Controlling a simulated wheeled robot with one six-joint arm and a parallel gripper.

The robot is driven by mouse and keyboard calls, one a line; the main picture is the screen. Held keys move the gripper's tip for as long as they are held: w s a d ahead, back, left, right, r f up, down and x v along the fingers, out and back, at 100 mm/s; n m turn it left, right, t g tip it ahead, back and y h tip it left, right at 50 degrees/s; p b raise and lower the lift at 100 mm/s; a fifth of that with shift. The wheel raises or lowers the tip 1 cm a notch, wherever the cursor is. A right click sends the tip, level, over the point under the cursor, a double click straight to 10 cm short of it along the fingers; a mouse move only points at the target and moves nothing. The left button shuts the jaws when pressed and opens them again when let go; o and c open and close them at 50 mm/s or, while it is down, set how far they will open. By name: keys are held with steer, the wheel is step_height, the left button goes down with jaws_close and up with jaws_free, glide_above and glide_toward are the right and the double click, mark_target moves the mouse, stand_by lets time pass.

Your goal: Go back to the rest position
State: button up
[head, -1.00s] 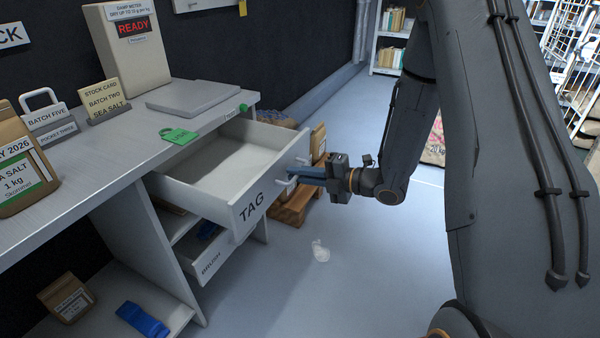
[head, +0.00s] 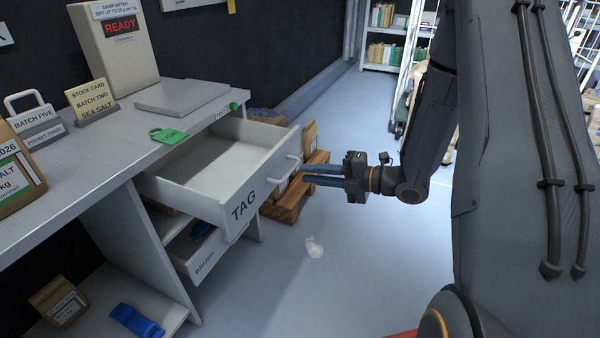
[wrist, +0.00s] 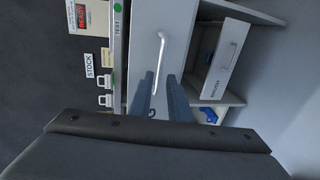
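The drawer marked TAG (head: 245,200) stands pulled open under the worktop and looks empty in the part I can see. Its light bar handle (head: 287,168) is on the front face. My gripper (head: 304,173) is just right of this handle in the head view, its two blue-grey fingers apart with nothing visible between them. In the wrist view my gripper (wrist: 160,82) points at the drawer front, with the handle (wrist: 160,50) showing between and beyond the fingers. I cannot tell the exact gap to the handle.
A green tag (head: 168,135) lies on the worktop (head: 120,155). The BRUSH drawer (head: 200,262) below is partly open. A wooden pallet (head: 290,205) with bags stands behind the drawer. A crumpled clear piece (head: 314,247) lies on the floor. Open floor lies to the right.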

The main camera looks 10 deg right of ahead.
steer(key=shift+s+d+r, duration=0.1)
steer(key=shift+s+d, duration=0.2)
steer(key=shift+d, duration=0.05)
steer(key=w+d+r+m+h, duration=0.1)
steer(key=w+r+m+h, duration=0.1)
steer(key=w+m+h, duration=0.4)
steer(key=s+d+r+m+g+h, duration=0.1)
steer(key=s+d+r+m+h, duration=0.15)
steer(key=s+m+h, duration=0.35)
steer(key=s+a+r+m+g, duration=0.25)
steer(key=s+m, duration=0.25)
steer(key=s, duration=0.4)
steer(key=s+a+r+m+g+p, duration=0.1)
steer(key=s+a+r+m+g, duration=0.15)
steer(key=s+m, duration=0.45)
steer(key=s+a+r+m+g, duration=0.2)
steer(key=s+a+m+g, duration=0.15)
steer(key=s, duration=0.75)
steer(key=d+r+m+p, duration=0.1)
steer(key=d+r+p, duration=0.6)
steer(key=p, duration=0.6)
steer(key=shift+w+d+h, duration=0.2)
steer(key=shift+w+h, duration=0.1)
